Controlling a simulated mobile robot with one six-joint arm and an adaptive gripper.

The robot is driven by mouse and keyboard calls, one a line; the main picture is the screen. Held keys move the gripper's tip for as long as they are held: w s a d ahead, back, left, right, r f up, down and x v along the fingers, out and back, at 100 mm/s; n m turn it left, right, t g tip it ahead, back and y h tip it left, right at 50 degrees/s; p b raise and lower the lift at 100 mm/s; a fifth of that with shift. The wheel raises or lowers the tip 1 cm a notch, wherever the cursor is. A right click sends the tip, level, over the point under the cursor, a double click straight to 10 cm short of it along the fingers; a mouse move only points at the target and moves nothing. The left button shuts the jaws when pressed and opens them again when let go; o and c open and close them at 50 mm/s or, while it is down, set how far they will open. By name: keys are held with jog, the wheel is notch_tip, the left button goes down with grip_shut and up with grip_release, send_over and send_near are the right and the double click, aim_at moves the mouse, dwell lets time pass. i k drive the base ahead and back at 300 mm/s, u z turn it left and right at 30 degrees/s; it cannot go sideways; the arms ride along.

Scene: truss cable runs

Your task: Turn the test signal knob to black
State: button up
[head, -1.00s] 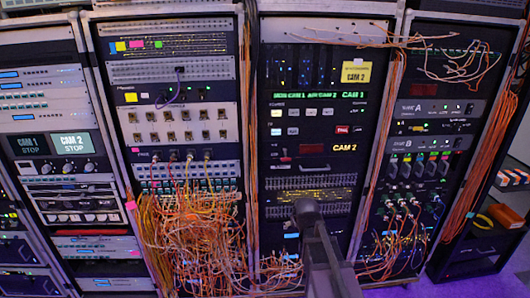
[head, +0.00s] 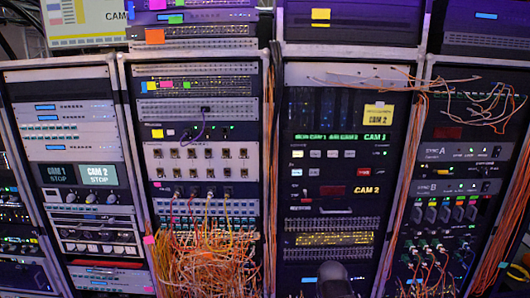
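I cannot pick out a test signal knob, and no label naming one is readable. A row of small round knobs (head: 82,198) sits under the "CAM 1 STOP" and "CAM 2 STOP" displays (head: 80,174) in the left rack. Another row of knobs (head: 100,235) is lower in that rack. Their settings are too small to tell. A dark rounded part of my arm shows at the bottom edge, in front of the third rack. My gripper is not in view.
Four tall equipment racks fill the view. Orange cables (head: 215,262) hang in a dense tangle on the second rack. Loose cables (head: 485,105) cross the right rack's top. The third rack (head: 335,170) has lit buttons and "CAM 2" labels. More units stand above.

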aim_at(484, 173)
jog(key=z, duration=1.6)
jog(key=i, duration=1.1)
jog(key=u, duration=0.4)
